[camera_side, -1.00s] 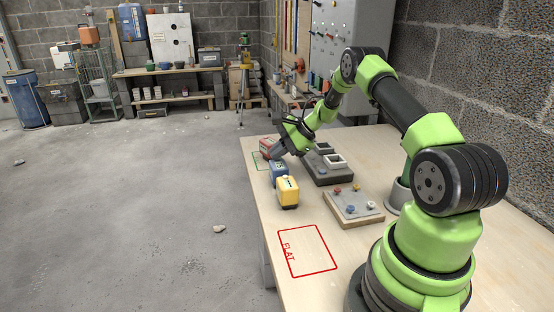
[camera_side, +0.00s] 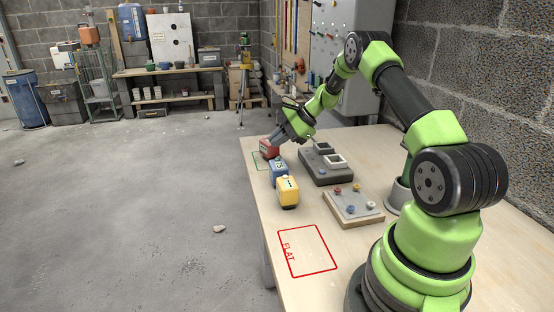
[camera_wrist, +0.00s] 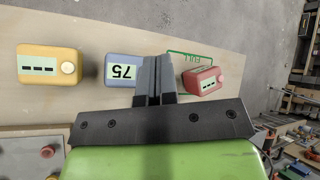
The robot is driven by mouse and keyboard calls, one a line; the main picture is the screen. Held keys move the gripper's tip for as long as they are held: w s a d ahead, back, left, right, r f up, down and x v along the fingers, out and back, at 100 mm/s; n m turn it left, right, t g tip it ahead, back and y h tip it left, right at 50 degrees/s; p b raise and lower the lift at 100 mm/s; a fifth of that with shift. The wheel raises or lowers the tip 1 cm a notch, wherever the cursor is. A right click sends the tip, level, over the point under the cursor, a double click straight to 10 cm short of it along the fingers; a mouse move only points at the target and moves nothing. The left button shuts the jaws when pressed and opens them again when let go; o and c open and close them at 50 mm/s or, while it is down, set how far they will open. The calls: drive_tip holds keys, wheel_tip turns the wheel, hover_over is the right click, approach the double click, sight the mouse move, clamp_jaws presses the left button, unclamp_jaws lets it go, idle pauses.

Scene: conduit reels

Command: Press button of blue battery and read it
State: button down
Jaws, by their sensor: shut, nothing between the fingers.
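The blue battery (camera_side: 279,172) stands on the bench between the yellow battery (camera_side: 288,191) and the red battery (camera_side: 268,149). In the wrist view the blue battery (camera_wrist: 121,70) has a lit display that appears to read 75. Its right end, where its button would be, is hidden by my fingers. The yellow battery (camera_wrist: 48,66) and red battery (camera_wrist: 203,80) show dashes and a round button each. My gripper (camera_side: 273,141) is shut and empty, above the batteries near the blue and red ones; the wrist view shows its fingers (camera_wrist: 157,61) together.
A green outlined area marked FULL (camera_wrist: 191,55) lies by the red battery. A red outlined area marked FLAT (camera_side: 308,250) is empty at the near bench end. A grey block with two square frames (camera_side: 325,166) and a board with coloured knobs (camera_side: 353,208) stand right of the batteries.

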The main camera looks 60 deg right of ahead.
sight(277, 161)
drive_tip(key=shift+r, duration=1.45)
drive_tip(key=shift+a+r, duration=0.15)
drive_tip(key=shift+a, duration=0.05)
drive_tip(key=s+a+r+n+g, duration=0.1)
drive_tip(key=s+a+r+n, duration=0.25)
drive_tip(key=a+r, duration=0.4)
drive_tip(key=s+a+r+n+g, duration=0.1)
drive_tip(key=s+a+r+n, duration=0.1)
drive_tip(key=a+r+n, duration=0.45)
drive_tip(key=s+a+r+n+h, duration=0.1)
drive_tip(key=s+a+n, duration=0.2)
drive_tip(key=s+a, duration=0.3)
drive_tip(key=s+a+r+n+t+h, duration=0.1)
drive_tip(key=s+a+n, duration=0.3)
drive_tip(key=s, duration=0.8)
drive_tip(key=shift+a+r+n, duration=0.3)
drive_tip(key=shift+a+r, duration=0.05)
drive_tip(key=shift+a, duration=0.6)
